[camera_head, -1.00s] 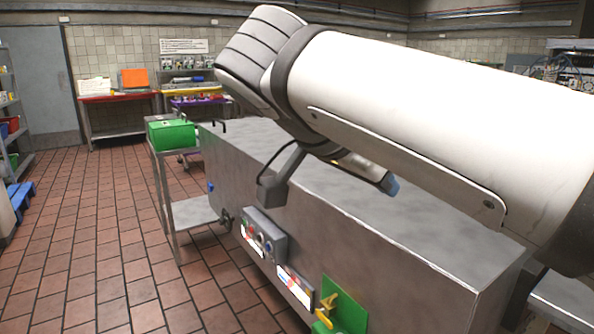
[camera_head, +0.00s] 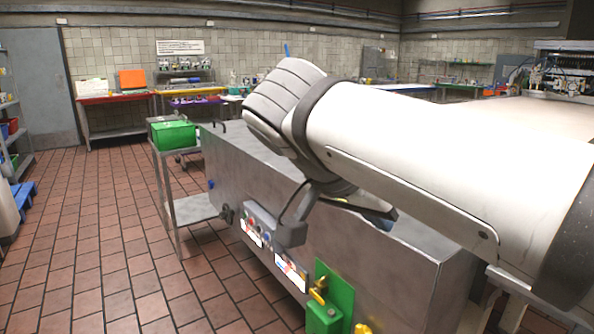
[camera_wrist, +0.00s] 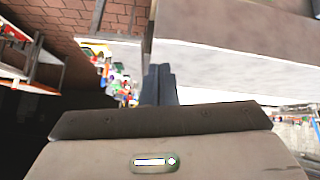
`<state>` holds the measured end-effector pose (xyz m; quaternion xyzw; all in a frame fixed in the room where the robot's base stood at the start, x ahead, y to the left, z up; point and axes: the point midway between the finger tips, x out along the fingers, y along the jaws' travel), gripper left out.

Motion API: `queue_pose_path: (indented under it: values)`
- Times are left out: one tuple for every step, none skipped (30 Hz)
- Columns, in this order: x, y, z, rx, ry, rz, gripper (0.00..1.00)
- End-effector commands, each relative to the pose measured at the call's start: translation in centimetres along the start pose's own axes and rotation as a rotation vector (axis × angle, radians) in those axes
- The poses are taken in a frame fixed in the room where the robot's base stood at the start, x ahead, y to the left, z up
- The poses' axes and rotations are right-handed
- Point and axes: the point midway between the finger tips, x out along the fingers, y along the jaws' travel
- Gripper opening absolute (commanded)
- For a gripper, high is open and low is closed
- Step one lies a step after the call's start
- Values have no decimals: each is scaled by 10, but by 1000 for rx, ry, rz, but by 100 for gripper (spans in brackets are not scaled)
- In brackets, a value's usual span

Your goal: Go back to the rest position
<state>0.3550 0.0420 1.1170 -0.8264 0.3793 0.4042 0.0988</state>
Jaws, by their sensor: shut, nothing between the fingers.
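My gripper (camera_wrist: 159,72) shows in the wrist view as two dark fingers pressed together, with nothing between them. In the head view my white arm crosses the upper right and hides most of the gripper. Below the arm is a large grey metal cabinet (camera_head: 225,175) with a flat top. I cannot tell how high the gripper is above that top.
A green box (camera_head: 172,134) stands on a metal cart left of the cabinet. Buttons and a green panel (camera_head: 327,295) are on the cabinet's front. A red table (camera_head: 113,98) and a yellow table (camera_head: 190,91) stand at the back. The tiled floor (camera_head: 85,230) at left is clear.

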Motion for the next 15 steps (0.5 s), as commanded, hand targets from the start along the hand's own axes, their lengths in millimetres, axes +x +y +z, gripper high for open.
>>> queue_pose_path:
  values:
    - [0, 3, -3, -37, -23, 0, 0]
    - [3, 3, -2, -64, -40, -3, 0]
    - [7, 4, 0, -102, -61, -9, 0]
    - [10, 5, 1, -129, -78, -15, 0]
    - [13, 6, 2, -159, -97, -21, 0]
    - [17, 7, 4, -200, -123, -32, 0]
    - [20, 8, 6, -230, -142, -41, 0]
    - [24, 10, 8, -263, -166, -52, 0]
    - [28, 12, 11, -308, -198, -70, 0]
    - [31, 15, 14, -343, -224, -87, 0]
    - [35, 18, 17, -378, -251, -108, 0]
    - [39, 22, 21, -427, -289, -140, 0]
    - [42, 25, 25, -461, -317, -169, 0]
    - [45, 28, 30, -493, -342, -200, 0]
    - [49, 33, 36, -531, -370, -243, 0]
